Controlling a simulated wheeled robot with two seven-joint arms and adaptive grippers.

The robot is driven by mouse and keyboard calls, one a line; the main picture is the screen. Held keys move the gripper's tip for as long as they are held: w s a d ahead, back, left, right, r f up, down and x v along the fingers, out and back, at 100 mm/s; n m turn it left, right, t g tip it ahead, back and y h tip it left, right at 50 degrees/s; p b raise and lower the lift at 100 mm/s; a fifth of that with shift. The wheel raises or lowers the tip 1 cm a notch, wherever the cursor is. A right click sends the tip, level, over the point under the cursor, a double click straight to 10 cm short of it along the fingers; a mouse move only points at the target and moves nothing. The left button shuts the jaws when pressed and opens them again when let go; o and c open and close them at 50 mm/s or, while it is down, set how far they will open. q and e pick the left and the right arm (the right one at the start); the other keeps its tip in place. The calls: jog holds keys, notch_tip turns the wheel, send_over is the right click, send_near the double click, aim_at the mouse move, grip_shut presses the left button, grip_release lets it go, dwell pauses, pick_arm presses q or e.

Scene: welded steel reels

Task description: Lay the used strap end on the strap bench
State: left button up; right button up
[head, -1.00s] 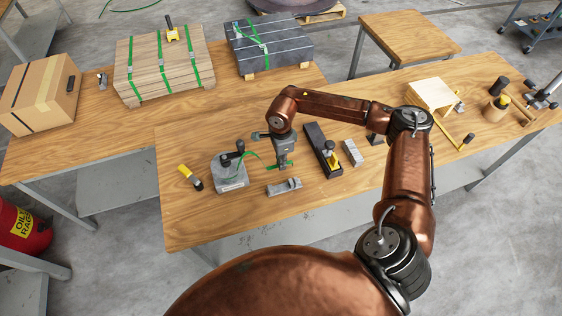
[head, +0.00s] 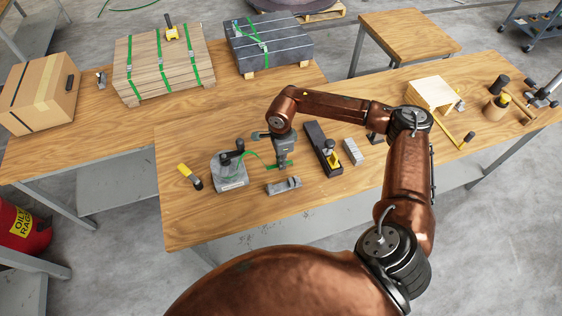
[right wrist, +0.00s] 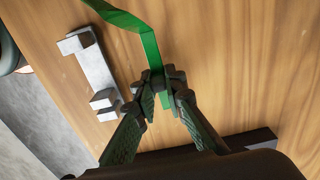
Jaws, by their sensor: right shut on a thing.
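The used strap end is a thin green band that shows in the right wrist view (right wrist: 149,48) and in the head view (head: 253,153). My right gripper (head: 282,164) points down over the wooden bench (head: 215,222). In the right wrist view the right gripper (right wrist: 163,82) is shut on the strap, with a short green piece showing beyond the fingertips. The band curves left toward a grey block with a black-handled tool (head: 230,170). I cannot tell whether the strap touches the bench top. My left gripper is not in view.
A grey metal piece (head: 284,186) lies close to the gripper, also in the right wrist view (right wrist: 93,75). A dark long block (head: 322,148) and a small grey block (head: 352,152) stand to its right. A yellow-handled tool (head: 190,176) lies left. The front bench surface is clear.

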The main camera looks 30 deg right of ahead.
jog(key=shift+f, duration=0.2)
jog(key=o, duration=0.8)
jog(key=shift+o, duration=0.2)
jog(key=shift+r+p, duration=1.5)
jog(key=shift+r, duration=1.55)
jog(key=shift+f, duration=0.1)
